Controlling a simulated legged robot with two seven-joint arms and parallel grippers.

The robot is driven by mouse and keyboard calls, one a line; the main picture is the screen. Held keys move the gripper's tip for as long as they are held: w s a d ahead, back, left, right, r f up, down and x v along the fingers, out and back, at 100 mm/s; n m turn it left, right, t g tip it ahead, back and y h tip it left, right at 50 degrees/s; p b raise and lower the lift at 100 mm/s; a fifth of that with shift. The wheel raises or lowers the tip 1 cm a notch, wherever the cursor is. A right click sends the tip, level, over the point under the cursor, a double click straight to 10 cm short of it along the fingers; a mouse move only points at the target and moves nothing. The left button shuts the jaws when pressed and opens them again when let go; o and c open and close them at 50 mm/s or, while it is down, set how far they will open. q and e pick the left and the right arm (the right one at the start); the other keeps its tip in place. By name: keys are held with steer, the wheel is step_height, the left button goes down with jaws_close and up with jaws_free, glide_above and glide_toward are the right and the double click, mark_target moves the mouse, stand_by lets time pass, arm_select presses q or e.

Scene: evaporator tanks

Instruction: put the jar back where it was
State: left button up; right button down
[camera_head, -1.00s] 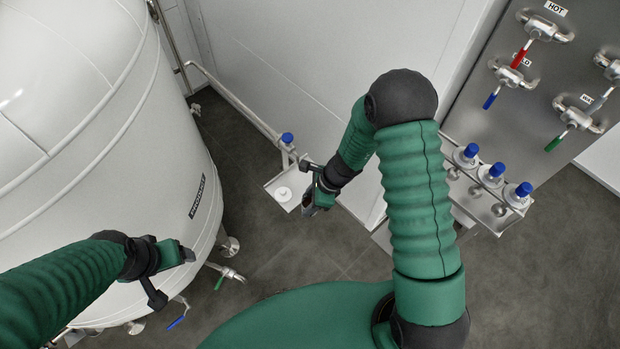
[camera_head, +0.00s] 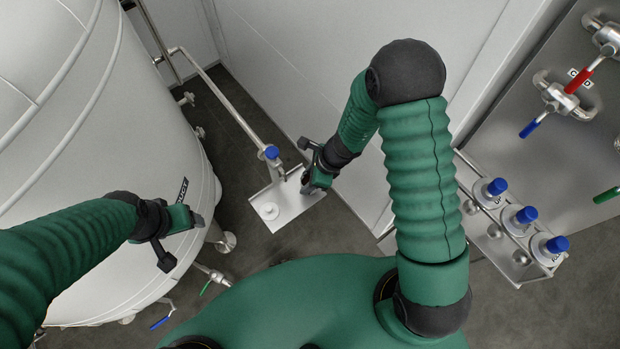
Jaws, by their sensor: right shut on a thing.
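My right gripper (camera_head: 308,188) points down at the right part of a small metal tray (camera_head: 291,212), below the end of a pipe. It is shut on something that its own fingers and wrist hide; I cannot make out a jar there. Three jars with blue caps stand in a row on a metal rack at the right: a near one (camera_head: 550,247), a middle one (camera_head: 520,219) and a far one (camera_head: 490,191). My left gripper (camera_head: 194,219) is in front of the big tank, clear of the jars; its jaw opening cannot be made out.
A pipe (camera_head: 228,105) with a blue-topped valve (camera_head: 272,153) ends over the tray. A white tank (camera_head: 95,190) fills the left. A panel with red (camera_head: 578,80), blue and green valve handles stands at the right. Dark floor (camera_head: 245,248) lies between.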

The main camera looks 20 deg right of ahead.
steer(key=shift+w, duration=0.15)
steer(key=c, duration=1.3)
jaws_free()
steer(key=shift+w+f, duration=0.15)
steer(key=shift+w, duration=0.05)
steer(key=o, duration=0.3)
steer(key=shift+w+a, duration=0.15)
steer(key=shift+a, duration=0.1)
steer(key=shift+o, duration=1)
steer(key=shift+a, duration=0.3)
steer(key=shift+s+r, duration=0.2)
steer(key=shift+d+r, duration=0.15)
steer(key=shift+d, duration=0.15)
arm_select(q)
steer(key=r+p, duration=0.2)
steer(key=w+r+p, duration=0.1)
steer(key=shift+a, duration=0.35)
arm_select(e)
steer(key=s+d+r+n+h, duration=0.2)
steer(key=s+d+r+n, duration=0.1)
steer(key=r+n, duration=0.6)
steer(key=s+d+r+n+h, duration=0.2)
steer(key=s+d+r+n, duration=0.2)
steer(key=r+n, duration=0.6)
steer(key=s+n, duration=0.2)
steer(key=n, duration=0.2)
steer(key=shift+s+t, duration=0.2)
steer(key=shift+t, duration=0.1)
